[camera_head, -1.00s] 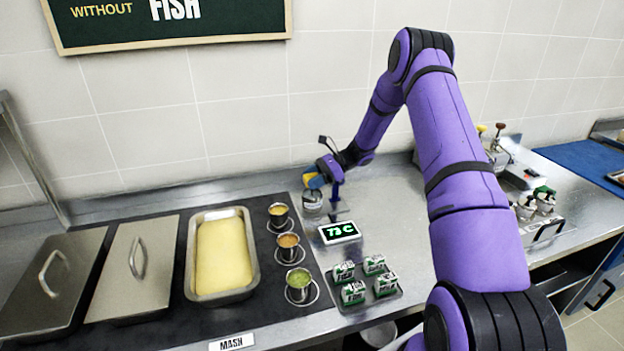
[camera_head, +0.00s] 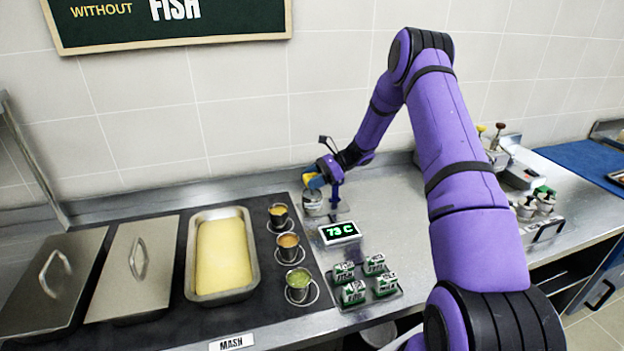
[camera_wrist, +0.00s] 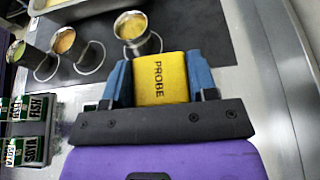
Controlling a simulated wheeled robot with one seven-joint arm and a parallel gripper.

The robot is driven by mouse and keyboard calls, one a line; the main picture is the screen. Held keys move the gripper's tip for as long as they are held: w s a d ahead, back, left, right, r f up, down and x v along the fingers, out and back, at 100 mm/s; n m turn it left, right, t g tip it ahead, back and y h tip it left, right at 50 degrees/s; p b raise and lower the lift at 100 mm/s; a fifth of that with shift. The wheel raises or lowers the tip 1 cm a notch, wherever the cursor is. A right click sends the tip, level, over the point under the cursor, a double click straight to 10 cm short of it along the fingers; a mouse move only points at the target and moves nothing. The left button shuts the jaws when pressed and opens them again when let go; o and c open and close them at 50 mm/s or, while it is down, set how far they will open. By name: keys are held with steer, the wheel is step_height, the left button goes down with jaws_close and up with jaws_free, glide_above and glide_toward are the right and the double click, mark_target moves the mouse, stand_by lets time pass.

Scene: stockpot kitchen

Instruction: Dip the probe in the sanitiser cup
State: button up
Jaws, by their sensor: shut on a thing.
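The probe has a yellow handle marked PROBE, seen in the wrist view (camera_wrist: 160,78) and in the head view (camera_head: 313,182). My gripper (camera_head: 320,178) is shut on this handle, with a blue finger on each side of it in the wrist view. A small grey cup (camera_head: 312,204), likely the sanitiser cup, stands at the back of the counter by the wall. The probe handle is right above this cup. The probe's tip is hidden, so I cannot tell whether it is inside the cup.
A display (camera_head: 339,232) reads 73 C. Three small sauce pots, the green one (camera_head: 298,285) nearest, stand in rings to the left. A mash tray (camera_head: 250,262) and two lidded pans lie further left. Several green-and-white cartons (camera_head: 354,292) stand in front. The wall (camera_head: 260,130) is close behind.

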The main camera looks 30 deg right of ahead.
steer(key=shift+r, duration=0.1)
stand_by(0.3)
steer(key=shift+r, duration=4.45)
